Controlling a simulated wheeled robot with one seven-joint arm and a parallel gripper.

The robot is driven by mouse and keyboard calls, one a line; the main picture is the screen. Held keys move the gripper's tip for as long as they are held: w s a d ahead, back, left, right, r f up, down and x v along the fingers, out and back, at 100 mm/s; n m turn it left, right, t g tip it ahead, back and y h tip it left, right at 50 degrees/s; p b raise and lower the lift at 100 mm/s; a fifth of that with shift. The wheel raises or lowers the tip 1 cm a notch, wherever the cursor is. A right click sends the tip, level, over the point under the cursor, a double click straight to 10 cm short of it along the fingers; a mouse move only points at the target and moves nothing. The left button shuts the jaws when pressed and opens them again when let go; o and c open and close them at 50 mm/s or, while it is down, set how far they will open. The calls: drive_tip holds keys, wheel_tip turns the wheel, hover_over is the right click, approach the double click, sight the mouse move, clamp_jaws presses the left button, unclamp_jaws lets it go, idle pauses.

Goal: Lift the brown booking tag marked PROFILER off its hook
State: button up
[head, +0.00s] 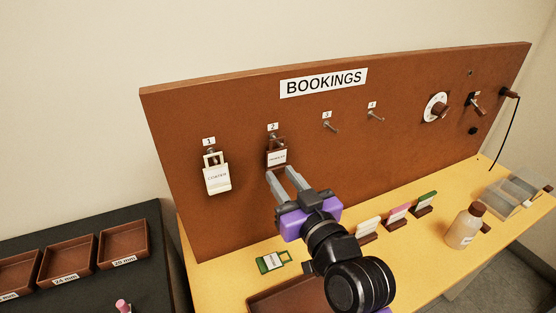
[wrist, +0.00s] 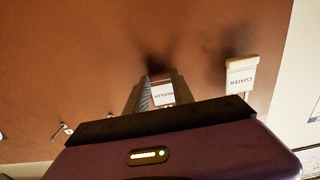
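The brown booking tag (head: 277,158) with a white label hangs on hook 2 of the brown bookings board (head: 400,155). Its label (wrist: 163,93) also shows in the wrist view, between my fingers. My gripper (head: 280,173) is open, with its fingertips at the tag's lower part, one on each side. I see no clear grip on the tag, and contact at its edges is hard to make out. The gripper's body hides the tag's lower end in the wrist view.
A cream COATER tag (head: 216,177) hangs on hook 1, close to the left. Hooks 3 (head: 331,127) and 4 (head: 376,116) are empty. A green tag (head: 272,262) lies on the yellow bench below. Card stands and a bottle (head: 466,227) stand to the right.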

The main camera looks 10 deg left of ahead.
drive_tip(key=shift+w+a, duration=0.25)
drive_tip(key=shift+w, duration=0.05)
idle(0.4)
clamp_jaws()
drive_tip(key=shift+s+d+r, duration=0.15)
drive_tip(key=shift+s+r, duration=0.05)
drive_tip(key=shift+r, duration=0.05)
idle(1.3)
drive_tip(key=shift+s+d+r+p, duration=0.2)
drive_tip(key=shift+s+p, duration=0.05)
drive_tip(key=shift+p, duration=0.15)
drive_tip(key=shift+s+d+r, duration=0.1)
drive_tip(key=shift+s, duration=0.1)
drive_tip(key=v, duration=0.8)
idle(1.1)
